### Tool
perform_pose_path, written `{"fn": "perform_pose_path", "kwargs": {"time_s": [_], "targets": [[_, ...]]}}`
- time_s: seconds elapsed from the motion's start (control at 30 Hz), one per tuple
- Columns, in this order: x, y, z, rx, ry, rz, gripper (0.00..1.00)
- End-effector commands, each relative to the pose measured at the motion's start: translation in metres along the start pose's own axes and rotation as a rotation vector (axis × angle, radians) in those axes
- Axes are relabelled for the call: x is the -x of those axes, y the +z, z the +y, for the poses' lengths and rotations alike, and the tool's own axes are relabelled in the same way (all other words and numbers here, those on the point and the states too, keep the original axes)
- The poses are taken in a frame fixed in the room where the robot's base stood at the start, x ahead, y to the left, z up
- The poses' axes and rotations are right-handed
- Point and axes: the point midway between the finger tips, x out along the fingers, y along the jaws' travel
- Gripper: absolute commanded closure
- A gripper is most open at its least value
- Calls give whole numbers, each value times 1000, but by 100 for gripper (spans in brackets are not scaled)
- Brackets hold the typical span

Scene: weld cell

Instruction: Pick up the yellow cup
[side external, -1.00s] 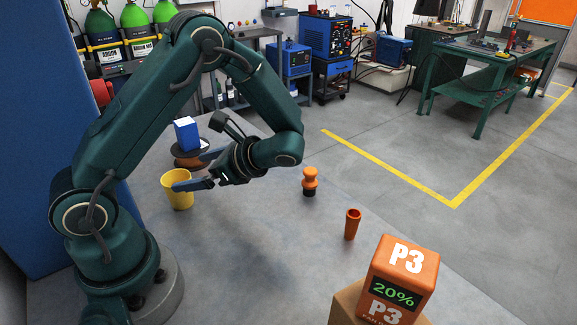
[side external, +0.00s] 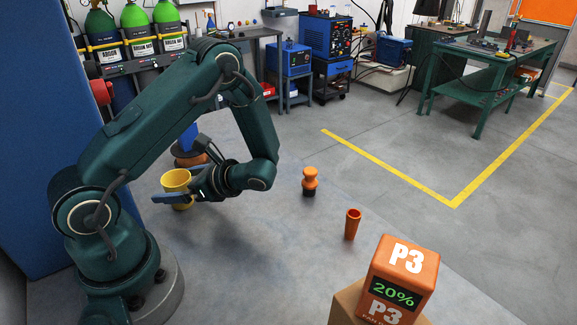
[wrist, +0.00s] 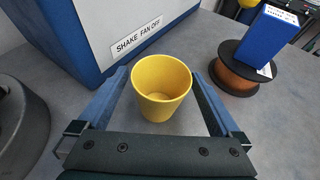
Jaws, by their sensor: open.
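The yellow cup (side external: 176,182) stands upright on the grey table, close to my arm's base in the side view. In the wrist view the yellow cup (wrist: 161,88) sits between my two blue fingers, with its empty inside showing. My gripper (side external: 168,187) is low and roughly level, with a finger on either side of the cup. In the wrist view my gripper (wrist: 163,80) is open, and a gap shows between the cup and each finger. One finger hides part of the cup in the side view.
A spool (wrist: 234,72) with a blue box (wrist: 267,38) on it stands right of the cup in the wrist view. A large blue and white block (wrist: 110,35) rises behind. An orange-black object (side external: 309,182), an orange tumbler (side external: 352,224) and a P3 box (side external: 403,275) stand farther right.

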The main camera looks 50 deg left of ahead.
Motion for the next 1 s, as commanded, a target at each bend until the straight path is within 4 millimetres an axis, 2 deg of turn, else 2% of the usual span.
{"fn": "perform_pose_path", "kwargs": {"time_s": [0.07, 0.1, 0.27, 0.67, 0.87, 1.0], "targets": [[0, 0, 0, 0, 0, 0, 4], [0, 0, 0, 0, 0, 0, 19], [0, 0, 0, 0, 0, 0, 80], [2, 4, 0, 0, -1, 0, 81], [10, 22, -1, 4, -2, 2, 81], [19, 44, -1, 6, -3, 3, 81]]}}
